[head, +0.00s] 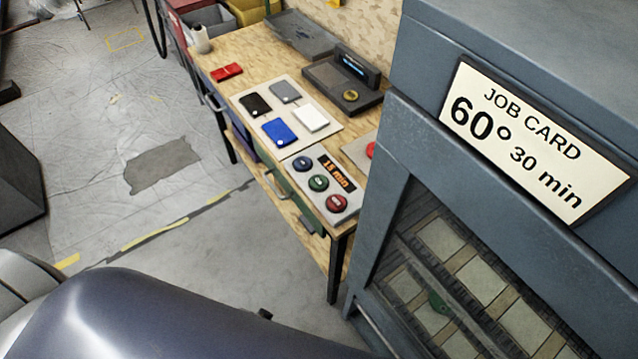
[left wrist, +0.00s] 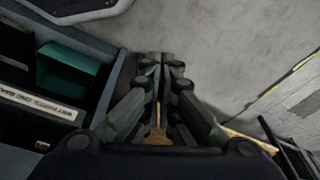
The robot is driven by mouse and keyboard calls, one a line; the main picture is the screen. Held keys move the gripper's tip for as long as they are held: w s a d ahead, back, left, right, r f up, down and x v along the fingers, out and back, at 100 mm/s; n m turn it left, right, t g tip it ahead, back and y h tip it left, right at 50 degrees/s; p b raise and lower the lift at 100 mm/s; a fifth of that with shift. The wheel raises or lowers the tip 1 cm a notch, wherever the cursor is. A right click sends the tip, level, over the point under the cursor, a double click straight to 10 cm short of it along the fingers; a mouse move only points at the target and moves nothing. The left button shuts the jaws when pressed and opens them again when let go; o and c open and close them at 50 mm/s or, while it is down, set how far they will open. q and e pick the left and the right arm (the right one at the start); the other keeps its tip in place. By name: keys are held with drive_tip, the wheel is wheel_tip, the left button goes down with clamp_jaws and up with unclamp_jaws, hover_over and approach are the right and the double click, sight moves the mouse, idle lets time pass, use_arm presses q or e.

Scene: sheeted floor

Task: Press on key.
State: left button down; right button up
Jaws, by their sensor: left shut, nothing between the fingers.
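A grey control panel (head: 325,162) lies at the near end of the wooden bench. It carries a blue button (head: 302,163), a green button (head: 319,182) and a red button (head: 337,203). Their labels are too small to read, so I cannot tell which is the on key. A display (head: 337,174) beside them reads "15 min". My left gripper (left wrist: 162,60) is shut and empty in the left wrist view, above the grey floor and away from the buttons. The head view shows only my arm, low in front. My right gripper is in neither view.
A large grey cabinet (head: 480,50) stands at right, with a job card (head: 535,140) reading "60° 30 min". Several coloured cards lie on a pale board (head: 330,132) on the bench (head: 225,52). A dark device (head: 335,85) stands behind. Floor left of the bench is open.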

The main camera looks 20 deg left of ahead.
use_arm(q)
drive_tip(key=w+d+r+m+t+p, duration=0.15)
drive_tip(key=w+r, duration=0.25)
drive_tip(key=r, duration=0.6)
drive_tip(key=w+d+r+m+t+h+p, duration=0.1)
drive_tip(key=w+d+r+m, duration=0.3)
drive_tip(key=r, duration=0.6)
drive_tip(key=w+a+r+m+t+p, duration=0.1)
drive_tip(key=w+r, duration=0.4)
drive_tip(key=r, duration=0.5)
drive_tip(key=w+d+r+m+t+h, duration=0.1)
drive_tip(key=w+d+r+m, duration=0.15)
drive_tip(key=w+m, duration=0.35)
drive_tip(key=w+d+r+m+h, duration=0.1)
drive_tip(key=w+r+m, duration=0.2)
drive_tip(key=w+m, duration=0.3)
drive_tip(key=w+a+r+m+t, duration=0.1)
drive_tip(key=w+a+m, duration=0.1)
drive_tip(key=w+m, duration=0.3)
drive_tip(key=w+a+r+m+p, duration=0.1)
drive_tip(key=w+a+r+m, duration=0.1)
drive_tip(key=w+m, duration=0.4)
drive_tip(key=shift+w+a+t+h, duration=0.2)
drive_tip(key=shift+a+t+h, duration=0.2)
drive_tip(key=shift+a, duration=0.15)
drive_tip(key=shift+m, duration=0.25)
drive_tip(key=shift+f, duration=0.15)
